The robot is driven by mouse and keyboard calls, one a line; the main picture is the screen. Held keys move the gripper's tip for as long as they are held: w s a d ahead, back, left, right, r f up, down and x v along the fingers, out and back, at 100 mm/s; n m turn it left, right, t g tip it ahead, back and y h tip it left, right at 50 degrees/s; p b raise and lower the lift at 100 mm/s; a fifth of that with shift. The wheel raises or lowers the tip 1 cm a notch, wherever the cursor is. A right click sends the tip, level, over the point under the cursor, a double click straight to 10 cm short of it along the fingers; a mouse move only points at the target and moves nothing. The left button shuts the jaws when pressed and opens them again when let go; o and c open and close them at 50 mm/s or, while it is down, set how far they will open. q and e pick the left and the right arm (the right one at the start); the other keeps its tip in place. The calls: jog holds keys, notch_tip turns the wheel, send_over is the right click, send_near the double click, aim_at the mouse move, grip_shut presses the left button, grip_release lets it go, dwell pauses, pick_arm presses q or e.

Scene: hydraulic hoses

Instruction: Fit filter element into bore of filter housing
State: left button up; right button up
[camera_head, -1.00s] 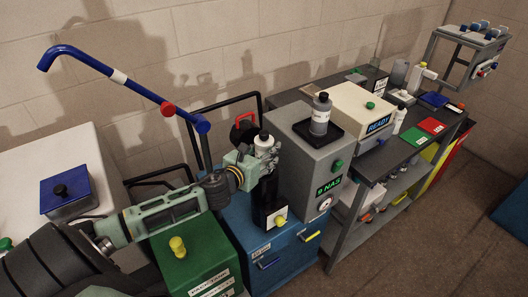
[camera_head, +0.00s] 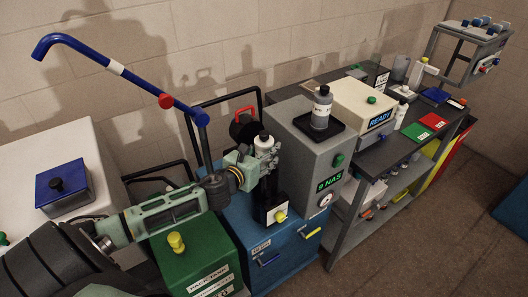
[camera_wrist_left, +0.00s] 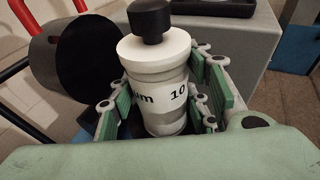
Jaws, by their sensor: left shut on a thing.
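The filter element (camera_wrist_left: 160,85) is a white cylinder with a black knob on top and a label reading 10 µm. My left gripper (camera_wrist_left: 165,115) is shut around it and holds it upright. In the head view the element (camera_head: 264,142) stands above a black upright block (camera_head: 268,193) with a white label and a yellow knob. The gripper hides the element's lower end, and I cannot tell whether it touches the block. No open bore shows, so I cannot tell for certain which part is the filter housing. My right gripper is not in view.
A grey NAS unit (camera_head: 306,150) stands close to the right of the held element. A blue cabinet (camera_head: 290,240) lies below, and a green box (camera_head: 200,250) is in front. A dark cylinder (camera_wrist_left: 88,65) is just left of the gripper. A blue pipe (camera_head: 140,82) rises at the left.

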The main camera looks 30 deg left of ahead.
pick_arm(q)
jog(key=shift+f+b, duration=0.65)
jog(key=shift+f, duration=0.2)
jog(key=shift+r, duration=0.1)
jog(key=shift+r+p, duration=0.3)
jog(key=shift+p, duration=0.3)
jog(key=shift+r+p, duration=1.35)
jog(key=shift+r, duration=0.05)
jog(key=shift+p, duration=0.4)
dwell(0.4)
jog(key=shift+f, duration=0.2)
jog(key=shift+f+b, duration=0.35)
jog(key=shift+b, duration=0.05)
jog(key=shift+f+b, duration=1)
jog(key=shift+f, duration=0.2)
